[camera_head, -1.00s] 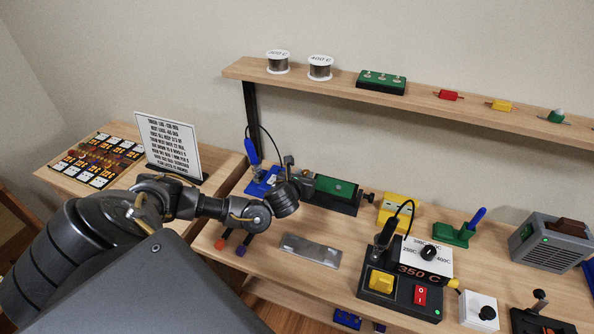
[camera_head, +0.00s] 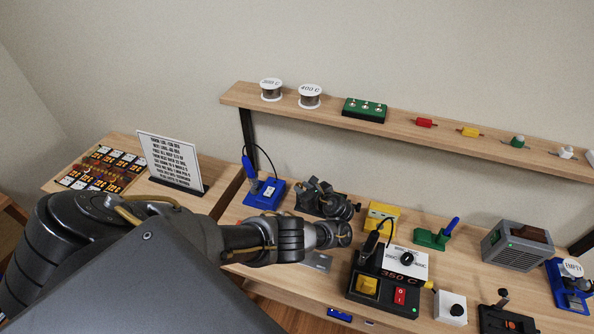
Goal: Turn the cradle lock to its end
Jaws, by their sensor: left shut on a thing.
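My left gripper (camera_head: 350,208) comes in from the left and lies over the cradle at the back of the bench. It is shut at the cradle's right end, where the dark lock knob sits; the fingers and the knob are hard to tell apart. The cradle's green board is hidden behind my dark gripper and wrist, so the lock's angle cannot be read. My right gripper is not in view.
A blue iron stand (camera_head: 264,194) is left of the cradle, a yellow block (camera_head: 382,214) right of it. The black station (camera_head: 388,290) stands in front. A shelf (camera_head: 300,107) runs above. A sign (camera_head: 170,160) stands at left.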

